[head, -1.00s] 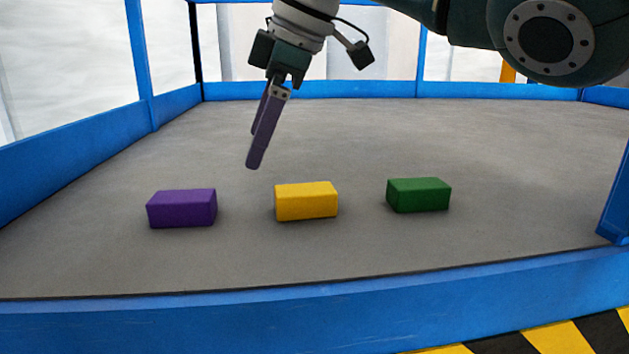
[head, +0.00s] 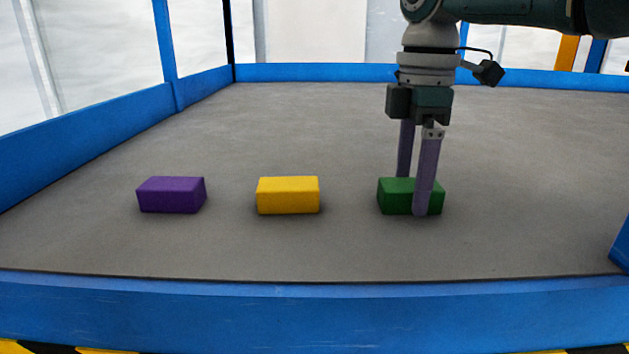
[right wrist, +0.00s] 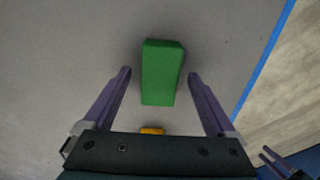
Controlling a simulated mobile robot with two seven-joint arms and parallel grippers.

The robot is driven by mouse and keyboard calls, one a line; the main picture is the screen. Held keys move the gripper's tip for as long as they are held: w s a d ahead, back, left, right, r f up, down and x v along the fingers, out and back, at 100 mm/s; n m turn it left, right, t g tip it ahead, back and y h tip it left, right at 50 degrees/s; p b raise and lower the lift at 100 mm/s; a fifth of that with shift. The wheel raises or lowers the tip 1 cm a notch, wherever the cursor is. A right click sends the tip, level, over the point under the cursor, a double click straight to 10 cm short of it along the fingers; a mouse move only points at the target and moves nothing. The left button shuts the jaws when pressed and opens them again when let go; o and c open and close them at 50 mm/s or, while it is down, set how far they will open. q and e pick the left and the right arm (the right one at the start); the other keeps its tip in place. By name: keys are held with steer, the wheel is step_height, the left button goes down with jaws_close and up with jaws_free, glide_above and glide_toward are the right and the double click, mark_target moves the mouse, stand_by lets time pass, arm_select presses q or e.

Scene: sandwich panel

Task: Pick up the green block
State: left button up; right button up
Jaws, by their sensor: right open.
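The green block (head: 394,198) lies on the grey surface, rightmost of three blocks in a row. My right gripper (head: 412,196) points straight down over it, with one finger in front of the block and the other behind it. The right wrist view shows the open fingers (right wrist: 160,73) on either side of the green block (right wrist: 162,78), with gaps between them and its sides. The far finger's tip is hidden behind the block in the head view. Small purple fingers at the lower right of the right wrist view look like my left gripper (right wrist: 270,156).
A yellow block (head: 288,196) and a purple block (head: 171,195) lie to the left of the green one, well spaced. A blue rim (head: 300,310) borders the surface in front, and blue rails stand along the left and back. The surface behind the blocks is clear.

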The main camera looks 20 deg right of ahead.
steer(key=shift+f, duration=0.55)
jaws_close()
stand_by(0.4)
